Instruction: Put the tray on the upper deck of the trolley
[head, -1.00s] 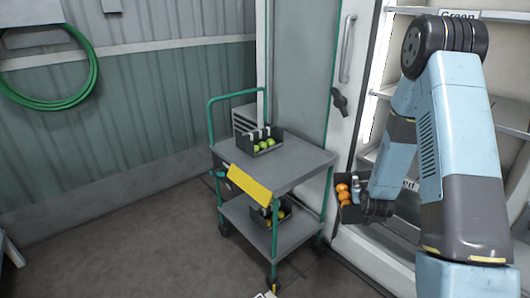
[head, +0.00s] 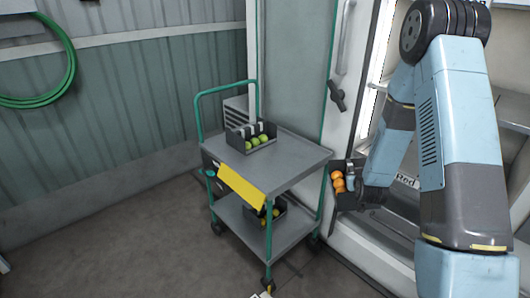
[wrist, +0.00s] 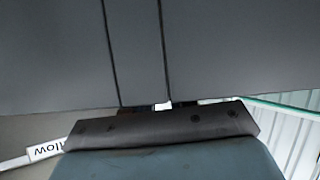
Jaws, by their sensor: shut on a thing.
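A dark tray (head: 347,201) holding several orange tomatoes (head: 338,182) hangs in the air just right of the trolley in the head view. My gripper (head: 352,181) is shut on it at its right side; the fingers are mostly hidden. The trolley has a grey upper deck (head: 302,158) with green posts. A dark tray with green tomatoes (head: 254,142) stands toward the back left of that deck; its front right part is bare. In the wrist view, a dark grey surface (wrist: 220,55) fills the upper part, too close to identify surely.
The trolley's lower deck (head: 290,228) carries a tray with yellow tomatoes (head: 270,211). A yellow panel (head: 241,186) hangs at the trolley's front left edge. A white-framed door and a lit shelf cabinet, partly hidden by my arm, stand behind and right. Open floor lies at the left.

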